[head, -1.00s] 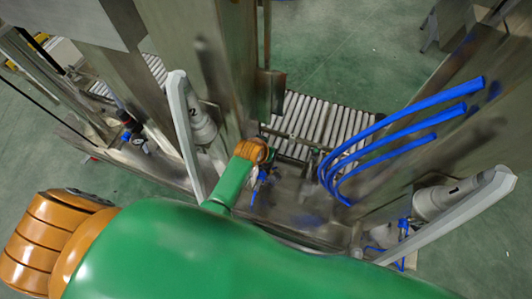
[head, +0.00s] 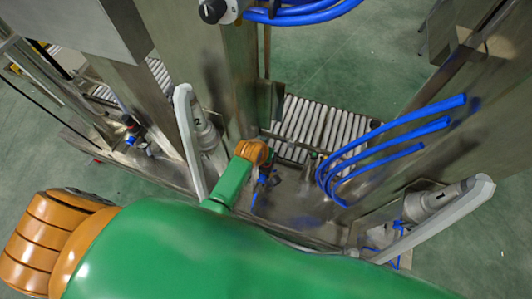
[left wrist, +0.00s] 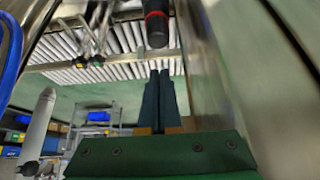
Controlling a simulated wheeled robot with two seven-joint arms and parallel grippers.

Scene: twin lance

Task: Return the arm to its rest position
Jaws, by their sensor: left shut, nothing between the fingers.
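My green arm with orange joints (head: 180,255) fills the bottom of the head view, and a thinner green link ends at an orange joint (head: 252,152) in front of the machine. My left gripper shows in the left wrist view (left wrist: 159,100), its two dark fingers together and nothing between them. The fingers point toward a roller conveyor and a black cylinder with a red ring (left wrist: 156,22), which looks close to their tips; I cannot tell if they touch. In the head view I cannot make out the left fingers. My right gripper is not in view.
White-grey lance 2 (head: 188,135) stands left of the orange joint, lance 1 (head: 440,215) to the right. Blue hoses (head: 385,145) curve beside a steel column. The roller conveyor (head: 320,128) lies between the columns. Green floor (head: 350,45) is open behind.

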